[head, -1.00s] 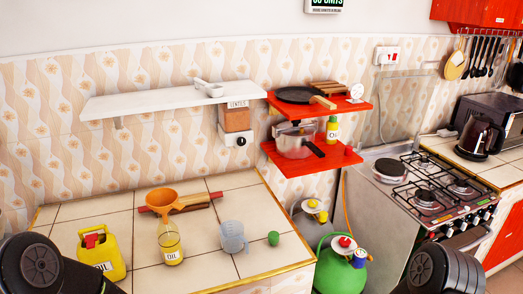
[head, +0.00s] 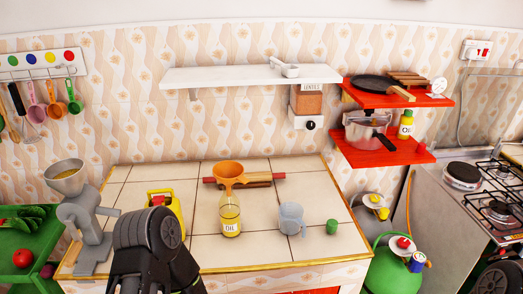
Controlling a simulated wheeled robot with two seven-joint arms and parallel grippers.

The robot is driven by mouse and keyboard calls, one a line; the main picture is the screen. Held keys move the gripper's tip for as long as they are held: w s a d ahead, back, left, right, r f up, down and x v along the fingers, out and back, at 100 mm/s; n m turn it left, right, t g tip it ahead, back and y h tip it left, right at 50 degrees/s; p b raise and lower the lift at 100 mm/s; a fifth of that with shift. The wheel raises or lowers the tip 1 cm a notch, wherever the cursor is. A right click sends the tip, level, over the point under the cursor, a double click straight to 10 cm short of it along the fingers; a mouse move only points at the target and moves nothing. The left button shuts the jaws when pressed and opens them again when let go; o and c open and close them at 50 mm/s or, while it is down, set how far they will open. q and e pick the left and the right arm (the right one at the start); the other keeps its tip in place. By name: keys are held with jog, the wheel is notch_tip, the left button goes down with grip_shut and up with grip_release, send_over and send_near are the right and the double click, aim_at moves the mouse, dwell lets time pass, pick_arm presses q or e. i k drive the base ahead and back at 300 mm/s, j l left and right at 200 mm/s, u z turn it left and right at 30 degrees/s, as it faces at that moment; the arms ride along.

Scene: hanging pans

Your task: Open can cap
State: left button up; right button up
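A piece of my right arm shows at the bottom right corner. Neither gripper's fingers are in view.
A grey grinder (head: 82,215) stands left of the can. Red shelves (head: 385,155) hang right.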

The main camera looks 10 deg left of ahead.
aim_at(158, 200)
jog(key=k+u, duration=0.15)
jog(key=u, duration=1)
